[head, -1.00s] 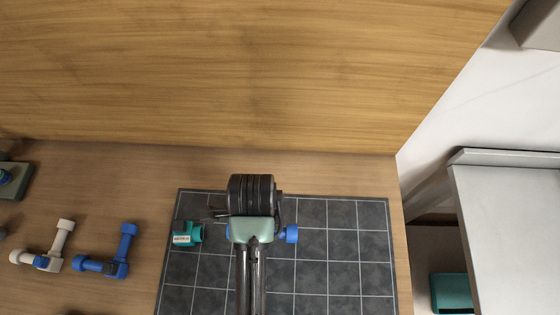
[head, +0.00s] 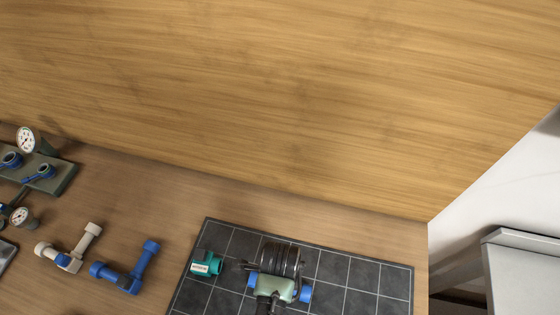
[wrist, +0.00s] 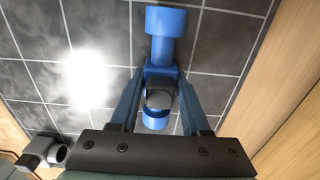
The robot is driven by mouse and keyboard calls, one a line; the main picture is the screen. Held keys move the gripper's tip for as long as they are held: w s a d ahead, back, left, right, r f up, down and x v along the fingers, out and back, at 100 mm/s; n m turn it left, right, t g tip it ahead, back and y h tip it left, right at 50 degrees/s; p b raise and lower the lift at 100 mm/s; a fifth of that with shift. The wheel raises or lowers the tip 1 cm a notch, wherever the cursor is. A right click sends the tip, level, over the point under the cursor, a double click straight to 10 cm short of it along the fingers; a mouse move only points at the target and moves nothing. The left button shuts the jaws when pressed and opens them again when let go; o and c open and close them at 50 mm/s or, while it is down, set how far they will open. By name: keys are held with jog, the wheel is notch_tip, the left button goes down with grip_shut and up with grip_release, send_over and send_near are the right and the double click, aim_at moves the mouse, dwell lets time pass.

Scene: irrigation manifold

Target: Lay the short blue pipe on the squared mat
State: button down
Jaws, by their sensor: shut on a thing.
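The short blue pipe (wrist: 166,35) has a wide collar at each end and lies across my gripper (wrist: 160,98). The two fingers are shut on its middle, and a rounded grey part shows between them. In the head view my gripper (head: 274,287) is over the dark squared mat (head: 335,268), with a blue pipe end (head: 305,293) sticking out on its right and another on its left. The mat (wrist: 220,52) fills much of the wrist view behind the pipe. I cannot tell whether the pipe touches the mat.
A teal fitting (head: 206,263) stands on the mat, left of my gripper. A blue elbow pipe (head: 126,272) and a beige one (head: 70,250) lie on the wooden table to the left. A gauge board (head: 45,172) is at far left. The mat's right part is clear.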

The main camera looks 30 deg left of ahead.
jog(key=shift+c, duration=1.8)
grip_release()
jog(key=shift+f, duration=0.1)
notch_tip(320, 180, up, 12)
jog(key=shift+r, duration=0.2)
